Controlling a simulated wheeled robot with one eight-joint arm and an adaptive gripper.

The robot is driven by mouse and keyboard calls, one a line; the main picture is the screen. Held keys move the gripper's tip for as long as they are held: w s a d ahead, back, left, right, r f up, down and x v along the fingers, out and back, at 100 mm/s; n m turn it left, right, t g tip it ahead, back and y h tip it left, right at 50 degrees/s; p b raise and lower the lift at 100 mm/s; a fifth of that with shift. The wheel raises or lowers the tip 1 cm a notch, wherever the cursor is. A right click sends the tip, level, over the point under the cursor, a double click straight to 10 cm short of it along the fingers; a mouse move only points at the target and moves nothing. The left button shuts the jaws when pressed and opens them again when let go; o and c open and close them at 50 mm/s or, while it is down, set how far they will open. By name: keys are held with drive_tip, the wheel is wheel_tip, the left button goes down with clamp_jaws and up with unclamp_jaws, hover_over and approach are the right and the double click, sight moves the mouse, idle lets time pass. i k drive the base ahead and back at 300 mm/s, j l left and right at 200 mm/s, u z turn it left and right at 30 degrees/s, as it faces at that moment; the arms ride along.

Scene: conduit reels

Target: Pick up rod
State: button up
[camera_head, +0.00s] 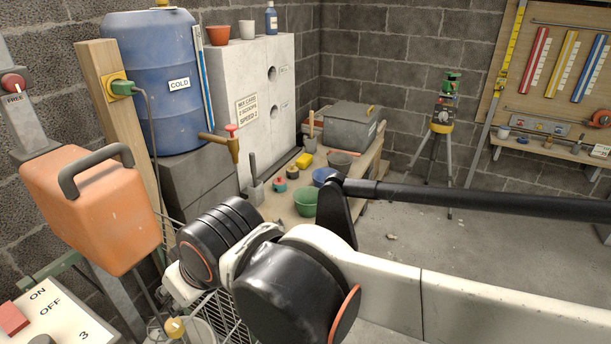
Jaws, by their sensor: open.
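My arm's white link and black joints cross the foreground, but no gripper fingers show. A long black bar (480,199) runs from the middle to the right edge, with a black bracket at its left end; I cannot tell whether it is part of my arm. I cannot single out the task's rod with certainty. Rod-like things are a slim grey pole (484,140) leaning on the right wall, a thin grey bar (568,25) on the pegboard and a blue-and-white strip (202,78) beside the blue barrel. Nothing is seen held.
An orange jug (95,210) is close at left, near a wooden post (118,115) and the blue barrel (155,85). A low bench (370,165) holds pots and a grey box (350,125). A tripod (440,130) stands behind. Floor at right is mostly clear.

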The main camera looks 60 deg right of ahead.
sight(251, 155)
drive_tip(key=i+l+z, duration=0.1)
drive_tip(key=z, duration=1.15)
drive_tip(key=i+l, duration=0.7)
